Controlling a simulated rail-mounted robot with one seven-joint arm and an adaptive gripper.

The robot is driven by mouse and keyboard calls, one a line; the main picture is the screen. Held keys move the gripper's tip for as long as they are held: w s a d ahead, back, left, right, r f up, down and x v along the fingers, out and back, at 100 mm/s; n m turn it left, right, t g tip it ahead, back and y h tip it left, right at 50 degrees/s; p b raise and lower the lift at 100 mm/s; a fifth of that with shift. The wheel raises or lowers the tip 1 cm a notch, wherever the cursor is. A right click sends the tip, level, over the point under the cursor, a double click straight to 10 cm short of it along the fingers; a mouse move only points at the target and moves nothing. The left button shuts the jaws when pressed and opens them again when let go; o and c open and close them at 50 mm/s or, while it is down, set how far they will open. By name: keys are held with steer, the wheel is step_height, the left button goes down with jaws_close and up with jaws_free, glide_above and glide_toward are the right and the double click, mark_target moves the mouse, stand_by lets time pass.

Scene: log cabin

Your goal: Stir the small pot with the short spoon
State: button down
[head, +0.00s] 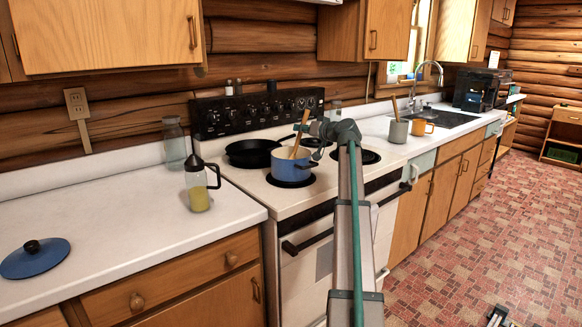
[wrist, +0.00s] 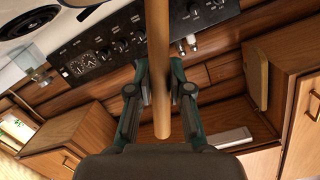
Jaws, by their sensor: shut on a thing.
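The small blue pot (head: 291,166) stands uncovered on the front left burner of the stove. A wooden spoon (head: 300,132) stands tilted in it, its lower end hidden inside the pot and its handle leaning up to the right. My gripper (head: 309,129) is at the handle above the pot's right side, partly hidden by my arm. In the wrist view my gripper (wrist: 161,88) has its fingers on either side of the spoon handle (wrist: 161,122), shut on it. The pot's contents cannot be seen.
A black skillet (head: 250,152) sits behind the pot. A glass bottle with yellow liquid (head: 199,192) and a blue lid (head: 35,261) are on the left counter. Right of the stove stand a grey crock (head: 398,132) with a wooden handle in it and an orange mug (head: 420,127).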

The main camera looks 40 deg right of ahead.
stand_by(0.3)
steer(key=d+r+p, duration=0.3)
steer(key=r, duration=1)
steer(key=shift+d+r, duration=0.25)
steer(key=shift+d, duration=0.05)
stand_by(0.5)
stand_by(0.4)
